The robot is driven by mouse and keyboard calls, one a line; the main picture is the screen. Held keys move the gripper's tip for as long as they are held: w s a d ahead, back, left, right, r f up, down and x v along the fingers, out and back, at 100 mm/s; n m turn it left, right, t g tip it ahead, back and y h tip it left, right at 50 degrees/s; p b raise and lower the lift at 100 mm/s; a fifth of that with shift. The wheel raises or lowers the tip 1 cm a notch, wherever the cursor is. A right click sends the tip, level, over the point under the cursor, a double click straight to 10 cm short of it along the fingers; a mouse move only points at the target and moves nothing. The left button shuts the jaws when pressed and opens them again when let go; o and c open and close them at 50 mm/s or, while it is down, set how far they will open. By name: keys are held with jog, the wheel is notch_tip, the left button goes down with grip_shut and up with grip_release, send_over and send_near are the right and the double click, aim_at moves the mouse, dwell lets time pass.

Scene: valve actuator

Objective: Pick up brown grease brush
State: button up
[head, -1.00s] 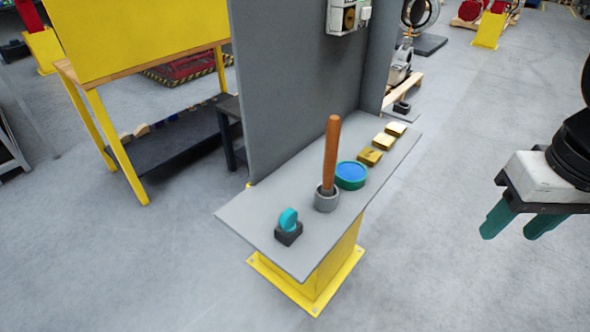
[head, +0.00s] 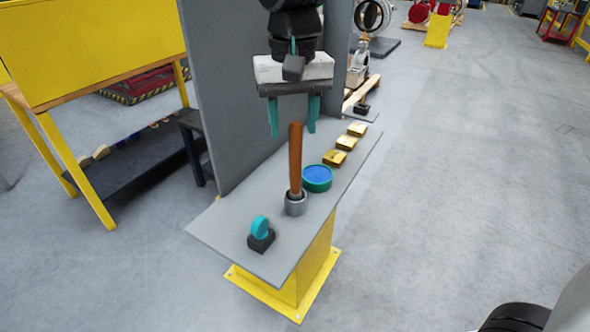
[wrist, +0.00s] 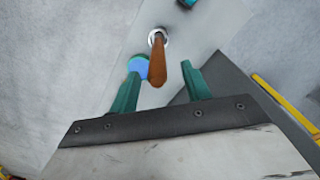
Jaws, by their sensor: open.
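The brown grease brush (head: 295,158) stands upright, handle up, in a small grey cup (head: 295,204) on the grey shelf. Its bristle end is hidden in the cup. My gripper (head: 294,133) is open and empty, with its teal fingers pointing down above and around the top of the handle in the head view. In the wrist view the brush handle (wrist: 157,68) shows beyond and between the open fingers (wrist: 160,85), its near end close to the gap. I see no contact between fingers and handle.
A green tin with a blue top (head: 317,178) stands just behind the cup. Several brass blocks (head: 346,143) line the shelf (head: 228,227) farther back. A teal disc on a black block (head: 260,232) is at the front. A tall grey panel (head: 235,80) borders the shelf's left side.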

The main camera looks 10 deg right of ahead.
aim_at(296, 170)
jog(key=f, duration=0.6)
jog(key=shift+w+d, duration=0.15)
jog(key=shift+d, duration=0.05)
grip_shut()
